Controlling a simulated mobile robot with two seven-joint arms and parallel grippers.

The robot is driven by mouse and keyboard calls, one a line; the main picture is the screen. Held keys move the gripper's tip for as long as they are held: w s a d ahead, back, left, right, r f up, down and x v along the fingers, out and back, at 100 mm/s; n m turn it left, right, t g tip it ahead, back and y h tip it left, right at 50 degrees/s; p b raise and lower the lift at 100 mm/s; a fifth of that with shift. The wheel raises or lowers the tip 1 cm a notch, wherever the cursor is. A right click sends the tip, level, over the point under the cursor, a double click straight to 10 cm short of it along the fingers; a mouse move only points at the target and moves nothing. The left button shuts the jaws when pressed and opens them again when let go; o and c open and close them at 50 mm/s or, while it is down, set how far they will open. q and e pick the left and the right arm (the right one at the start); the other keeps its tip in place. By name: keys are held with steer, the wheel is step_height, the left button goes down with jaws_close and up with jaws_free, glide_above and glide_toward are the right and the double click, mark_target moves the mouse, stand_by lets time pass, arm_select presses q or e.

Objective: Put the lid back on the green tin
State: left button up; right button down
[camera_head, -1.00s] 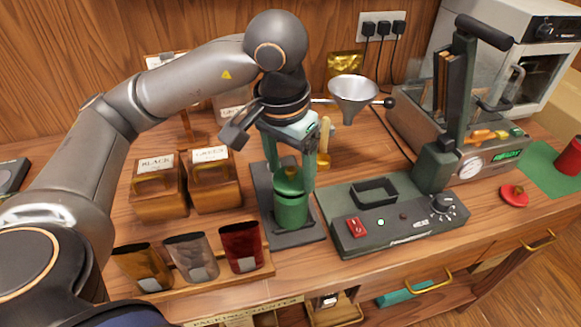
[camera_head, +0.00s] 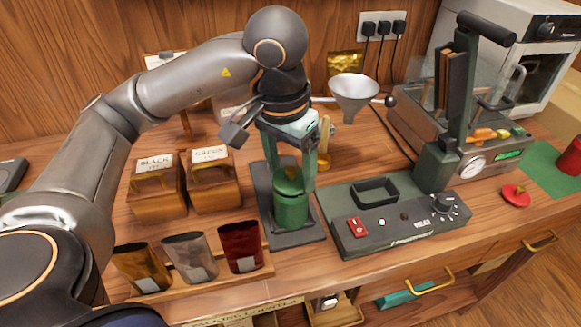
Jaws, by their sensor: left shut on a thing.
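The green tin (camera_head: 291,211) stands upright on a dark grey stand at the middle of the counter. Its green lid (camera_head: 288,187) is at the tin's mouth, between the pale green fingers of my left gripper (camera_head: 290,176). The gripper points down and is shut on the lid. The lid looks on or very close to the rim; the fingers partly hide the join, so I cannot tell if it is fully seated. My right gripper is not in view.
A sealer with a lever (camera_head: 440,165) stands to the right. Wooden tea boxes (camera_head: 158,199) stand to the left, and three pouches (camera_head: 190,258) stand in front of them. A funnel (camera_head: 354,92) hangs behind. A red lid (camera_head: 515,195) lies at the right.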

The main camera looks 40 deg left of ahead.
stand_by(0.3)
arm_select(q)
steer(key=o, duration=1.2)
steer(key=shift+o, duration=0.2)
steer(key=shift+r+p, duration=1)
steer(key=shift+r, duration=0.45)
steer(key=shift+r+p, duration=1.7)
steer(key=shift+r, duration=0.4)
steer(key=shift+c, duration=0.2)
jaws_close()
